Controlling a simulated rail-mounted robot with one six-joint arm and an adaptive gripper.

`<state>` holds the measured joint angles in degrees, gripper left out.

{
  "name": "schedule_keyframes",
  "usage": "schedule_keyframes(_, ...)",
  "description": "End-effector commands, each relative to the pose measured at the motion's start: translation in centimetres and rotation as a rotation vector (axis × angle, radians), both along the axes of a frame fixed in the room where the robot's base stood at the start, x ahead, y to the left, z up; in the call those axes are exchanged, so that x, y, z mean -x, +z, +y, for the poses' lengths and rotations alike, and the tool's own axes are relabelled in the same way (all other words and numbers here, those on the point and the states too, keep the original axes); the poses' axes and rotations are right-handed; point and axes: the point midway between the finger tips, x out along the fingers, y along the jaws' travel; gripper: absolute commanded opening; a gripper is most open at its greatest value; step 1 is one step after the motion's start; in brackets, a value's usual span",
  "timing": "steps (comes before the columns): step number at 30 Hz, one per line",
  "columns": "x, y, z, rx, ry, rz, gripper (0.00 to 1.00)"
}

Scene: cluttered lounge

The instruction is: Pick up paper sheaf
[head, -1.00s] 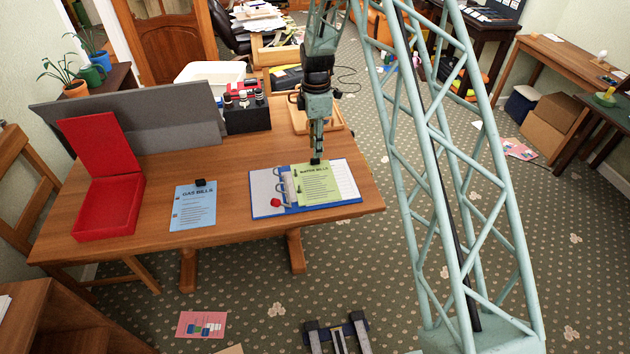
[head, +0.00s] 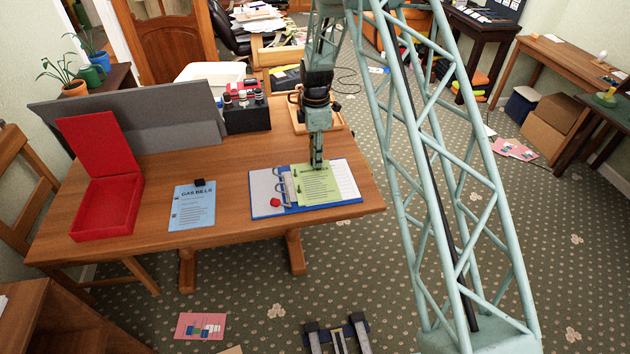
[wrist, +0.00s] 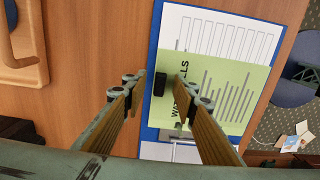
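A green paper sheaf headed "Water Bills" (head: 318,187) lies on an open blue ring binder (head: 347,185) on the wooden table. In the wrist view the green sheaf (wrist: 222,92) has a black clip (wrist: 160,84) at its top edge. My gripper (head: 317,166) is right at this clip end, and hides the clip in the head view. In the wrist view my gripper (wrist: 157,88) is open, with the clip showing between its fingertips. I cannot tell whether they touch. A blue sheaf headed "Gas Bills" (head: 193,206), with a black clip, lies to the left on the table.
An open red box (head: 104,208) stands at the table's left. A grey panel (head: 150,125) and a black holder with bottles (head: 247,117) stand behind. A small red object (head: 275,202) lies on the binder. Bare table (head: 232,175) separates the blue sheaf and binder.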

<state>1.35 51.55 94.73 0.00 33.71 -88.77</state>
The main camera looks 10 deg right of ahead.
Motion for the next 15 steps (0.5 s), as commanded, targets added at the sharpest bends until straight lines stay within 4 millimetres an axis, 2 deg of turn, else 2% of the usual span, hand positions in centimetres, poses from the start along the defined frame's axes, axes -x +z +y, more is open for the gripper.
schedule_keyframes(8,0.00,0.00,0.00,0.000,0.000,0.000,0.25)
schedule_keyframes(15,0.00,0.00,0.00,0.000,0.000,0.000,0.03)
